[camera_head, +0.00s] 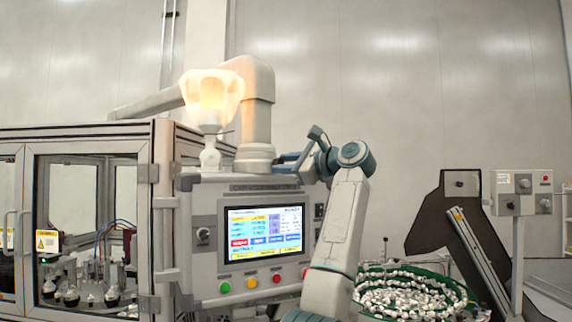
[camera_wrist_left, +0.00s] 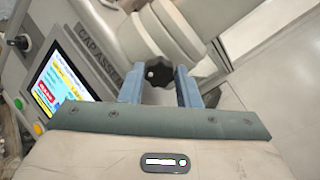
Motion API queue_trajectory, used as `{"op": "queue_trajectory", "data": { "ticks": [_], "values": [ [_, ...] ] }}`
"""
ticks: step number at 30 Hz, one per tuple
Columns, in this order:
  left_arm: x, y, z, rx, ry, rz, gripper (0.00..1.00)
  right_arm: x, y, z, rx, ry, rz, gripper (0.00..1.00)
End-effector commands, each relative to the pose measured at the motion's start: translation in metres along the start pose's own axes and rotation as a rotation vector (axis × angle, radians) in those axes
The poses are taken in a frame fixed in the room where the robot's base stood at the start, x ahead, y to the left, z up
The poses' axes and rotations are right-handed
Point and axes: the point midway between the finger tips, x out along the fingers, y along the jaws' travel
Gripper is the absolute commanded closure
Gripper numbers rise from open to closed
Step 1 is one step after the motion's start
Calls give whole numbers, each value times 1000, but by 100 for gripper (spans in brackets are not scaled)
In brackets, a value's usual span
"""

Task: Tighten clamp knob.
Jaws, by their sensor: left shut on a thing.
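The clamp knob (camera_wrist_left: 155,72) is black and lobed, and shows in the left wrist view on the grey support behind the control panel. My left gripper (camera_wrist_left: 159,77) has its two blue fingers on either side of the knob, shut on it. My right gripper is in neither view.
The control panel (camera_head: 212,285) has a lit screen (camera_head: 263,233) and coloured buttons, close below my gripper. A glass-walled machine enclosure (camera_head: 160,200) stands at left. A green-rimmed feeder bowl (camera_head: 415,290) full of small parts is at right, near a grey post box (camera_head: 521,192).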

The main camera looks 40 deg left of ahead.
Motion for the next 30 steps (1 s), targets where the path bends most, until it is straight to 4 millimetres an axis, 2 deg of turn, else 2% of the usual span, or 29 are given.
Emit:
{"op": "queue_trajectory", "data": {
  "ticks": [15,30],
  "values": [
    [0,0,0,334,-1,1,93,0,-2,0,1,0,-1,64],
    [0,0,0,405,-1,0,93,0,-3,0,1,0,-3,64]
  ]
}}
